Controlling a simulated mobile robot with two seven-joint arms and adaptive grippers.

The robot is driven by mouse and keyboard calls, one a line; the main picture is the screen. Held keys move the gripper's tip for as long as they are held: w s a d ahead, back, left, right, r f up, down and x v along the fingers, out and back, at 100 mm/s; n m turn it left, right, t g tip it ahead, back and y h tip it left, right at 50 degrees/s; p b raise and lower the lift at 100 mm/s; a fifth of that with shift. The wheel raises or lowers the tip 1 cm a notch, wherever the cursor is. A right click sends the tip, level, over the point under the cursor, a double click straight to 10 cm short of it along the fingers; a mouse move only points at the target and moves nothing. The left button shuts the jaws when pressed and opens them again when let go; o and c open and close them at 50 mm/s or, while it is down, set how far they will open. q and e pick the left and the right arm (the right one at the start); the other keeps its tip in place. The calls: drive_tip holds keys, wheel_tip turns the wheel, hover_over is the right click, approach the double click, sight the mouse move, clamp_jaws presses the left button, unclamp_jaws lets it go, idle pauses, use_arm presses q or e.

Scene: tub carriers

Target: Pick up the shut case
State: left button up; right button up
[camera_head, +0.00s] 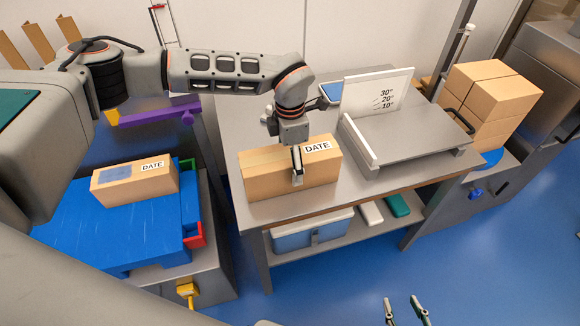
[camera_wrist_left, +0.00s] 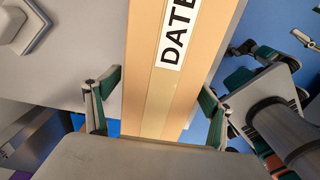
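A shut cardboard case (camera_head: 262,186) with a white DATE label stands on the grey metal table (camera_head: 222,148), near its left end. My left gripper (camera_head: 297,178) is over the case, pointing down, with a finger in front of its near side. In the left wrist view, the case (camera_wrist_left: 150,95) lies between the two green-padded fingers of my left gripper (camera_wrist_left: 160,88), with a visible gap on both sides. My right gripper (camera_head: 405,308) is open and empty at the bottom edge, away from the table.
Another case (camera_head: 132,190) with a DATE label lies on a blue surface (camera_head: 95,232) at the left. An angled-scale stand (camera_head: 412,140) occupies the table's right part. Stacked boxes (camera_head: 490,95) stand farther right. A blue-white tub (camera_head: 312,232) sits on the shelf below. Blue floor in front is clear.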

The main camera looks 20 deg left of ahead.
use_arm(q)
drive_tip(key=c, duration=1.9)
drive_tip(key=shift+w+r, duration=0.1)
drive_tip(key=shift+c, duration=1)
drive_tip(key=shift+r, duration=0.1)
